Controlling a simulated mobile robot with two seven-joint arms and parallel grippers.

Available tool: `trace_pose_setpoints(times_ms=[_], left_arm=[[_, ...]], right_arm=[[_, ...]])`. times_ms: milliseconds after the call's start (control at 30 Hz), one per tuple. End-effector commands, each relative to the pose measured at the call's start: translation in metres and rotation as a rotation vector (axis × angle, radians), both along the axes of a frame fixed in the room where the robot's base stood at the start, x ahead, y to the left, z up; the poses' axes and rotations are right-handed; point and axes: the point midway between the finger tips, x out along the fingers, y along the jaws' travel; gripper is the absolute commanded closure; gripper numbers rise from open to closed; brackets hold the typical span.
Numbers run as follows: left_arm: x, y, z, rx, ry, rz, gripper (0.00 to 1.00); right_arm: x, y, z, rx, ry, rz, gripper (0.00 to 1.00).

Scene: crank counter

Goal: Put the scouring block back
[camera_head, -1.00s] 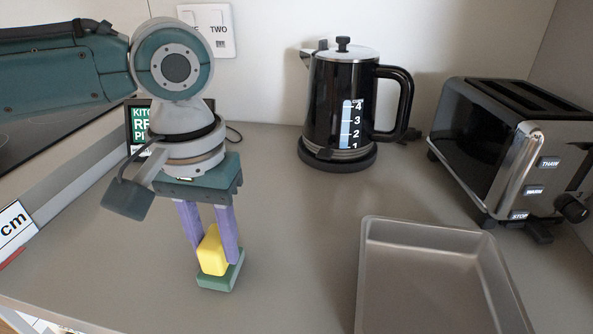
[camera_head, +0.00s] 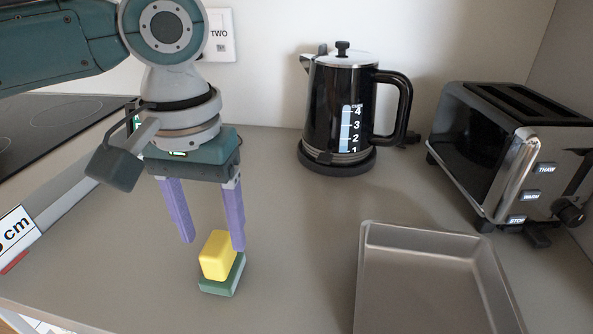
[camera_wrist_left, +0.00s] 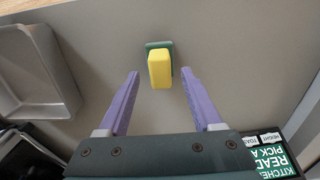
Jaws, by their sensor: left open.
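The yellow block (camera_head: 217,256), which I take for the scouring block, stands upright on a small green base (camera_head: 235,276) near the counter's front. Whether the two are one piece I cannot tell. In the left wrist view the yellow block (camera_wrist_left: 160,72) hides part of the green base (camera_wrist_left: 153,45). My left gripper (camera_head: 212,244) is open, its two purple fingers pointing down. The fingertips are slightly above and behind the block, apart on either side, holding nothing. In the left wrist view the block lies between and just beyond the fingertips (camera_wrist_left: 160,73). My right gripper is out of view.
An empty grey tray (camera_head: 366,285) lies to the right. A black kettle (camera_head: 325,110) stands at the back and a toaster (camera_head: 505,165) at the right. A dark hob (camera_head: 50,125) is at the left. The counter between block and tray is clear.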

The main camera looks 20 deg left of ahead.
Motion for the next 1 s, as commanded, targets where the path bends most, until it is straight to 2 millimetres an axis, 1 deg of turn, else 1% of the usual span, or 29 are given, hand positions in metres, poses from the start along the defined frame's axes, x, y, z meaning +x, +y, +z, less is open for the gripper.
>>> trace_pose_setpoints(times_ms=[33, 200, 333, 400, 467, 567, 667, 700, 800, 833, 900, 967, 1000], left_arm=[[0.001, 0.000, 0.017, -0.001, -0.005, 0.000, 0.33], [0.001, 0.000, 0.054, 0.000, -0.003, 0.000, 0.33], [0.000, 0.000, 0.074, -0.001, -0.002, 0.001, 0.33], [0.000, 0.000, 0.080, -0.002, -0.001, 0.001, 0.33], [-0.001, -0.002, 0.082, -0.003, -0.001, -0.006, 0.33], [-0.008, -0.015, 0.073, -0.022, -0.009, -0.067, 0.33], [-0.022, -0.042, 0.050, -0.071, -0.044, -0.193, 0.33], [-0.031, -0.056, 0.041, -0.098, -0.068, -0.251, 0.33], [-0.054, -0.086, 0.022, -0.165, -0.150, -0.369, 0.33], [-0.061, -0.092, 0.018, -0.179, -0.176, -0.392, 0.33], [-0.076, -0.100, 0.011, -0.197, -0.236, -0.424, 0.33], [-0.090, -0.098, 0.007, -0.188, -0.279, -0.432, 0.33], [-0.099, -0.093, 0.004, -0.172, -0.300, -0.430, 0.33]], right_arm=[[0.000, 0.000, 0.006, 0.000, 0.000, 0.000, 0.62], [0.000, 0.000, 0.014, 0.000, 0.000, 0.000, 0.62], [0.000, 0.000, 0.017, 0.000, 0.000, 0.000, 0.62], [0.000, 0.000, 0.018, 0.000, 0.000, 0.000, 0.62], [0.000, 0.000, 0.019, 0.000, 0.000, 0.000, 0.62], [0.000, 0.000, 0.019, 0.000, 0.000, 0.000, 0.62], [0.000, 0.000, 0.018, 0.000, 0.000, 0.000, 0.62], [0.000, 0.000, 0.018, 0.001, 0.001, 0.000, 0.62], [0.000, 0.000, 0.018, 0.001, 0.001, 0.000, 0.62], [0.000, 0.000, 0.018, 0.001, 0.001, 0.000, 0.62], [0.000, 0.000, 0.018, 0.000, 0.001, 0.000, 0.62], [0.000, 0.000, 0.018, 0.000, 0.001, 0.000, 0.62], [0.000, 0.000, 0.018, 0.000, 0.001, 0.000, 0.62]])
